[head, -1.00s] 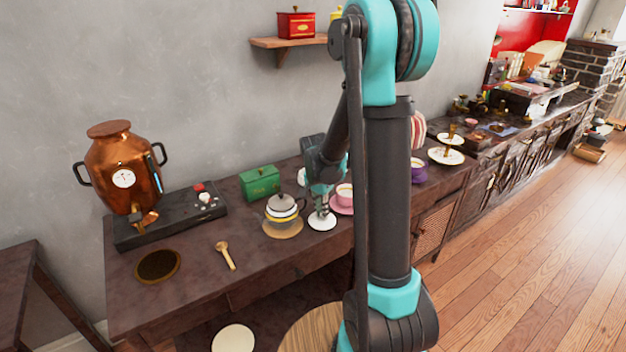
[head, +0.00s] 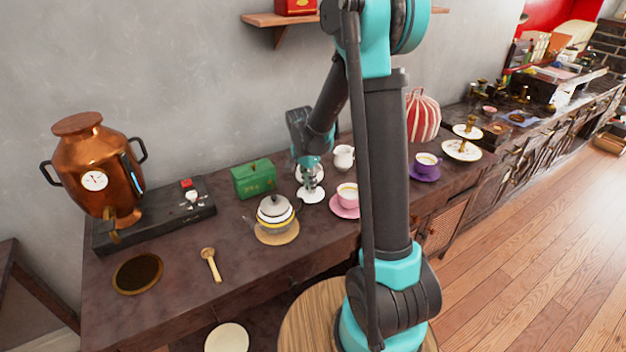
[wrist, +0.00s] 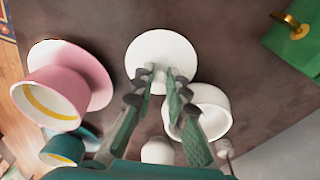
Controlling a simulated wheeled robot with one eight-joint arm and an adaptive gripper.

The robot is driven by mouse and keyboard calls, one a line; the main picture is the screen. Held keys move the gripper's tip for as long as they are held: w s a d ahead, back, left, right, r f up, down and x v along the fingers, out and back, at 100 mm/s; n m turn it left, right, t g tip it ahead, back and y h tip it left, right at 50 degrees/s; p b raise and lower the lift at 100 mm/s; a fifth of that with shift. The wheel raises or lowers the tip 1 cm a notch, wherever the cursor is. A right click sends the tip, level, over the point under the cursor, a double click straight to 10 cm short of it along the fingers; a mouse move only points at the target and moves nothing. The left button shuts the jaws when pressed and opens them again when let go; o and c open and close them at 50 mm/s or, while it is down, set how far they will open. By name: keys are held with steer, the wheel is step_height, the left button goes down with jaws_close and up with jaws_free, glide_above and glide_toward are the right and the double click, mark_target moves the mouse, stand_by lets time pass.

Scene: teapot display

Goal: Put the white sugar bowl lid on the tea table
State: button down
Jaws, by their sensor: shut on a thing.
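The white sugar bowl lid (head: 311,196) is a round disc, seen between the teapot and the pink cup in the head view. It also shows in the wrist view (wrist: 160,42). My gripper (wrist: 162,75) is shut on the lid's knob, pointing down. The white sugar bowl (wrist: 218,103) is open and stands beside the lid; in the head view my gripper (head: 311,185) partly hides it. The lid is low over the dark table (head: 235,285); I cannot tell if it touches.
A pink cup (head: 347,191) on a saucer stands right of the lid, a glass teapot (head: 274,210) on a mat to the left. A green box (head: 254,180) and white jug (head: 343,157) stand behind. The table front is mostly clear near the wooden spoon (head: 210,264).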

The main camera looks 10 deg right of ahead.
steer(key=shift+s+d, duration=0.1)
steer(key=shift+s, duration=0.15)
steer(key=c, duration=2)
jaws_free()
steer(key=shift+f, duration=0.1)
steer(key=o, duration=0.5)
